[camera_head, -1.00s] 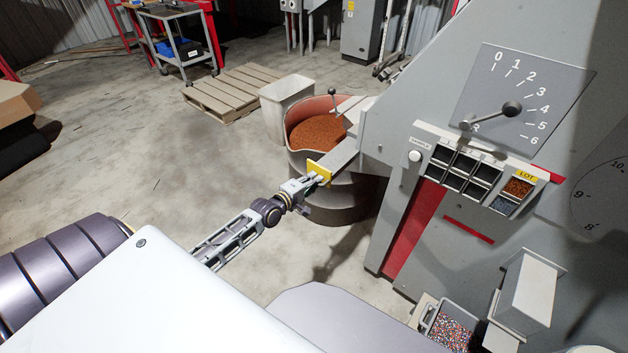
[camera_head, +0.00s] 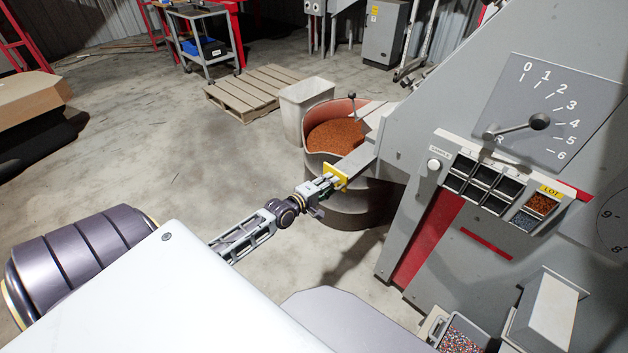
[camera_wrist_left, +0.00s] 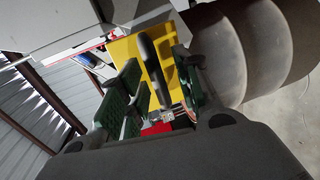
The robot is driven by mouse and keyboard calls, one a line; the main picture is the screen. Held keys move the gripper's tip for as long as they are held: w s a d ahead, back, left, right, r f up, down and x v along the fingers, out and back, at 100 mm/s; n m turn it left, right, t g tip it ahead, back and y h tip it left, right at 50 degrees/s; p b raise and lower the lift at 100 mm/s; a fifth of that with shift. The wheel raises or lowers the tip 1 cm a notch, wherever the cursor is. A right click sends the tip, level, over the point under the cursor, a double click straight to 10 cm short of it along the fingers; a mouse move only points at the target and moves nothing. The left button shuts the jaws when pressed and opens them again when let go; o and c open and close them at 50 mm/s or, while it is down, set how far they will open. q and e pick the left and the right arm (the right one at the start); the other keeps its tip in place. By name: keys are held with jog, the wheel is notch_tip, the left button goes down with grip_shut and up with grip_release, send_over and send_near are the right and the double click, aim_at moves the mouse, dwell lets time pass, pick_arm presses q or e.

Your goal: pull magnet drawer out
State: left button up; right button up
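The magnet drawer shows a yellow front plate (camera_head: 336,177) at the end of a grey box-shaped arm that juts from the machine over a round bin. In the left wrist view the yellow plate (camera_wrist_left: 128,48) carries a dark upright handle (camera_wrist_left: 154,66). My left gripper (camera_head: 324,186) is at the plate. In the left wrist view its green-padded fingers stand apart on either side of the handle, with gaps visible, so it looks open around the handle. The gripper hides part of the plate in the head view. My right gripper is not in view.
The round bin (camera_head: 309,123) holding orange-brown granules stands below the drawer. A pale bin (camera_head: 304,100) and a pallet (camera_head: 256,90) are behind it. The grey machine (camera_head: 408,140) with sample boxes and a dial rises at right. Floor to the left is open.

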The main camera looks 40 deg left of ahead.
pick_arm(q)
jog(key=v, duration=1.1)
jog(key=shift+s, duration=0.35)
dwell(0.5)
jog(key=shift+r, duration=0.1)
dwell(0.5)
